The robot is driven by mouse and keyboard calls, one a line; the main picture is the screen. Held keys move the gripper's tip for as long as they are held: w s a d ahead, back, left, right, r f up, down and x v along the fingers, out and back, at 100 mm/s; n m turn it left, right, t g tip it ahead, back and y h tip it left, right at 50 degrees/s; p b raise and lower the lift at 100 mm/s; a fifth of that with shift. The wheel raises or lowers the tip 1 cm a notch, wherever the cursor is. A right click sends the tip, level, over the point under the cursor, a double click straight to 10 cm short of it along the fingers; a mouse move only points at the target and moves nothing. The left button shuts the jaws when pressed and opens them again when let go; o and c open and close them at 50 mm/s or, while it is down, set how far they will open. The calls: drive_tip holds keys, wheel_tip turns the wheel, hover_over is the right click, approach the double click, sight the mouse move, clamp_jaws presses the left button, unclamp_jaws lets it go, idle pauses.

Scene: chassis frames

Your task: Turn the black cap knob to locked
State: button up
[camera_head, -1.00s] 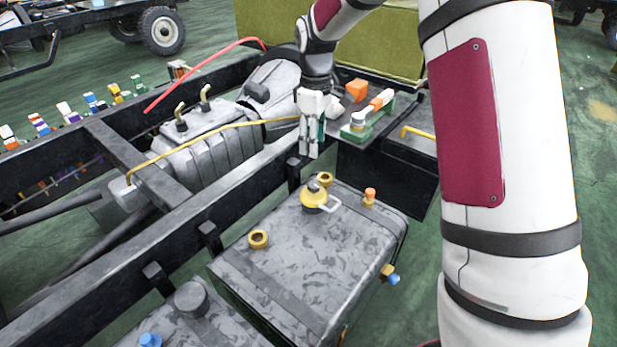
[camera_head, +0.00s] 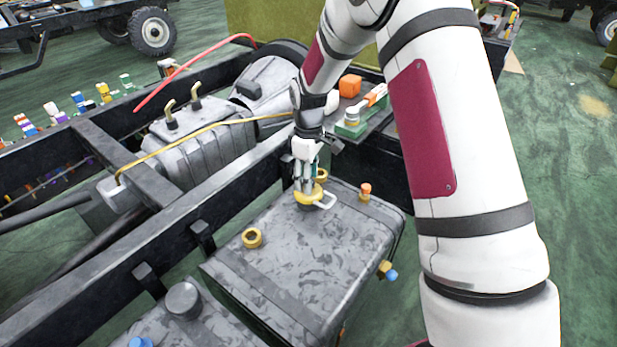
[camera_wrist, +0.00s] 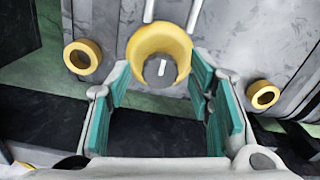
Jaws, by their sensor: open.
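The dark cap knob (camera_wrist: 158,72) sits inside a yellow collar (camera_wrist: 160,40) in the wrist view. A short white line on its top runs nearly straight up and down the picture. The yellow collar also shows on top of the grey tank in the head view (camera_head: 308,198), with a pale handle (camera_head: 326,201) at its right. My gripper (camera_head: 306,186) is directly above the knob and hides it there. In the wrist view the open gripper (camera_wrist: 160,82) has its teal pads on either side of the knob, with gaps. I cannot tell whether the fingertips reach down to the knob's level.
The grey tank (camera_head: 300,265) also carries a yellow ring (camera_head: 252,238), an orange-topped fitting (camera_head: 365,191) and a blue-tipped fitting (camera_head: 390,273). A dark frame rail (camera_head: 150,245) runs along its left. Another grey cap (camera_head: 183,300) stands at lower left.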

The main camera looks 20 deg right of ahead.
drive_tip(key=shift+c, duration=0.4)
clamp_jaws()
drive_tip(key=shift+m, duration=0.5)
drive_tip(key=m, duration=0.3)
drive_tip(key=shift+m+p, duration=0.4)
drive_tip(key=m, duration=0.4)
drive_tip(key=shift+m+p, duration=0.3)
drive_tip(key=m, duration=0.4)
drive_tip(key=shift+p, duration=0.35)
drive_tip(key=shift+m+p, duration=0.35)
drive_tip(key=shift+m, duration=1.85)
